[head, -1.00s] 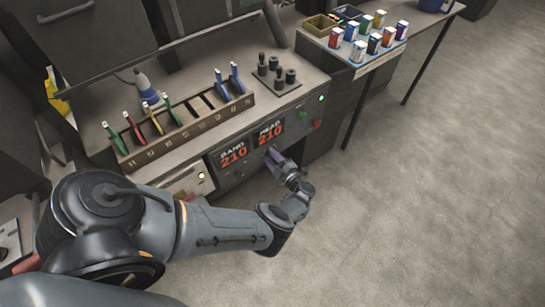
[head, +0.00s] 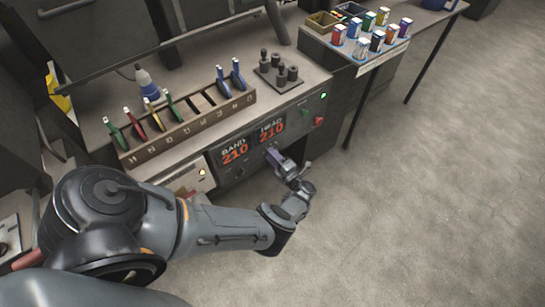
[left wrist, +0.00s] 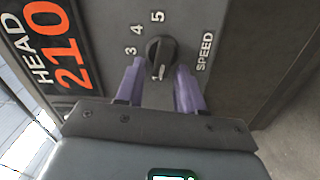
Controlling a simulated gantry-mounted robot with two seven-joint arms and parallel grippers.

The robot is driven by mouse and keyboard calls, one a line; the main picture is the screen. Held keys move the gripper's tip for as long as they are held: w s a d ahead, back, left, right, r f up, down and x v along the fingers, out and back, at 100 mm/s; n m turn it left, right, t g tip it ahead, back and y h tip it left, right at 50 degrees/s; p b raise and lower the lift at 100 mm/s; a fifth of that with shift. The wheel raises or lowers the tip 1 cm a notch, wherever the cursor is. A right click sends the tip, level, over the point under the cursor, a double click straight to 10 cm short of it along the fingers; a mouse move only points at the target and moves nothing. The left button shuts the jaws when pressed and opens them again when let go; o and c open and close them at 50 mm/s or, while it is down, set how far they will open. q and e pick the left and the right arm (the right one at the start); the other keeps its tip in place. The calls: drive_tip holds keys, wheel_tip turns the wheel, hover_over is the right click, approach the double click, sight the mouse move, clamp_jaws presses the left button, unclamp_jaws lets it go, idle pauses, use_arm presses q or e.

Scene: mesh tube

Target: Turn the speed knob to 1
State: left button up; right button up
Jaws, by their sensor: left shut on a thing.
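The speed knob (left wrist: 160,54) is black and round with a raised grip, on the dark front panel in the left wrist view. A white mark on it sits at its lower side in that picture. The figures 3, 4 and 5 show around its left and top, and the SPEED label (left wrist: 204,52) is at its right. My left gripper (left wrist: 160,68) is shut on the knob, one purple finger on each side. In the head view the same gripper (head: 274,157) is at the panel, below the HEAD 210 display (head: 271,131). My right gripper is out of view.
The BAND 210 display (head: 235,152) is left of the HEAD one. A green button (head: 305,113) and a red one (head: 319,121) are to the right. A long slotted rack (head: 190,125) with coloured tools stands on top. The floor in front is clear.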

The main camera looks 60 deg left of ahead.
use_arm(q)
drive_tip(key=o, duration=0.7)
drive_tip(key=shift+c, duration=0.2)
drive_tip(key=w+d, duration=0.1)
drive_tip(key=d, duration=0.9)
drive_tip(key=shift+w+d, duration=0.35)
drive_tip(key=shift+w, duration=0.05)
